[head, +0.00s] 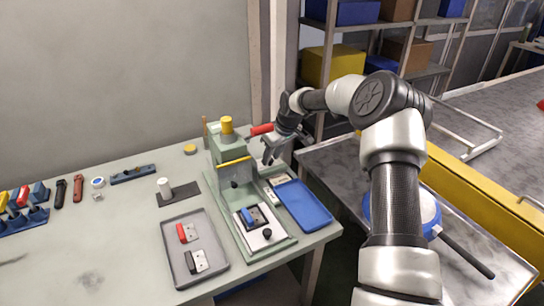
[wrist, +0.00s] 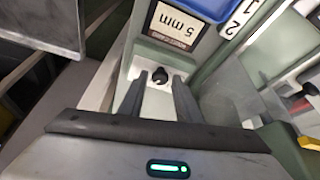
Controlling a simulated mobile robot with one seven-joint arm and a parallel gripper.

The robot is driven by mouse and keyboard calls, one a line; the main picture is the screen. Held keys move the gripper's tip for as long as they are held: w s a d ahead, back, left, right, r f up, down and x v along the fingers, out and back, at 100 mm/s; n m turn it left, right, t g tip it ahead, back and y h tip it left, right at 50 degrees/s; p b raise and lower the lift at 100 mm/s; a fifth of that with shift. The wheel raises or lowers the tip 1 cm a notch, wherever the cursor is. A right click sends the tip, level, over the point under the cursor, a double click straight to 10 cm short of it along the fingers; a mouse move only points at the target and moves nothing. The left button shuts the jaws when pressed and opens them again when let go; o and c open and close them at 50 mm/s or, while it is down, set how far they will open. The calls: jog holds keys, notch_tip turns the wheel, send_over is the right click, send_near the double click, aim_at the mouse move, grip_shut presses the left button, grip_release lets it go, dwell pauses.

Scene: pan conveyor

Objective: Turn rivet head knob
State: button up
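The small black knob (wrist: 160,77) sits on a pale plate on the green machine, just below a "5 mm" display (wrist: 175,25) in the wrist view. My gripper (wrist: 159,82) is open, with one dark finger on each side of the knob. The fingers look apart from it, and I cannot tell how deep they reach around it. In the head view my gripper (head: 268,158) is at the right side of the green riveting machine (head: 230,150), pointing down. The knob is not clearly visible there.
A red lever handle (head: 262,129) is close behind my gripper. A blue tray (head: 303,204) is to the machine's right, and a grey tray (head: 181,262) with parts to its left. A fixture with a black knob (head: 267,233) is in front.

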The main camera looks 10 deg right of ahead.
jog(key=shift+o, duration=0.6)
jog(key=shift+s+d+r, duration=0.1)
jog(key=shift+r, duration=0.2)
jog(key=p+v, duration=0.1)
jog(key=v, duration=1.6)
